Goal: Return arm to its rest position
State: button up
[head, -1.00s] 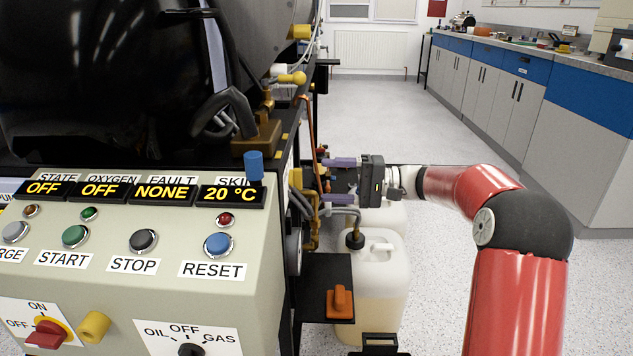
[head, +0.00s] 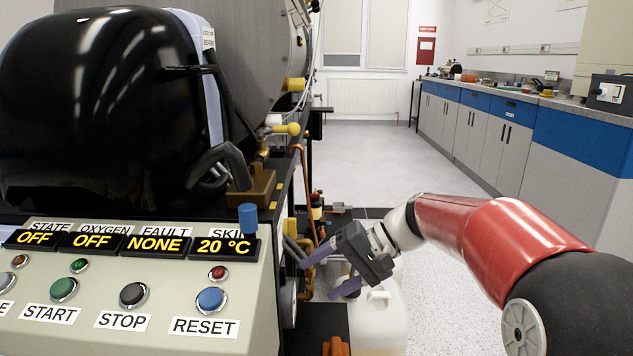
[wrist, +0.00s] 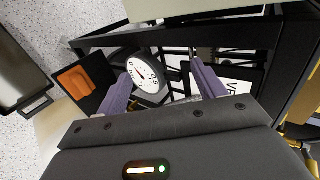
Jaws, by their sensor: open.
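My gripper (head: 328,268) is beside the right side of the control panel, above the white jerrycan (head: 378,318). Its two purple fingers are spread apart and hold nothing. My red arm reaches in from the lower right. In the wrist view my gripper (wrist: 158,82) points toward the rig's black frame, with a round white gauge (wrist: 146,76) showing between its fingers. An orange handle (wrist: 76,82) on a black plate shows to the left of the fingers.
The control panel (head: 150,272) and black burner chamber (head: 95,105) fill the left. Yellow valves and pipes (head: 310,258) stand close to the fingers. Blue and grey cabinets (head: 490,125) line the right wall. The floor (head: 385,150) between is clear.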

jog(key=s+d+f+t+h, duration=0.2)
jog(key=s+d+h, duration=0.3)
jog(key=s, duration=0.6)
jog(key=s+d+f+t+h, duration=0.3)
jog(key=s+d+h, duration=0.2)
jog(key=s+d, duration=0.3)
jog(key=s, duration=0.3)
jog(key=shift+n+h, duration=0.3)
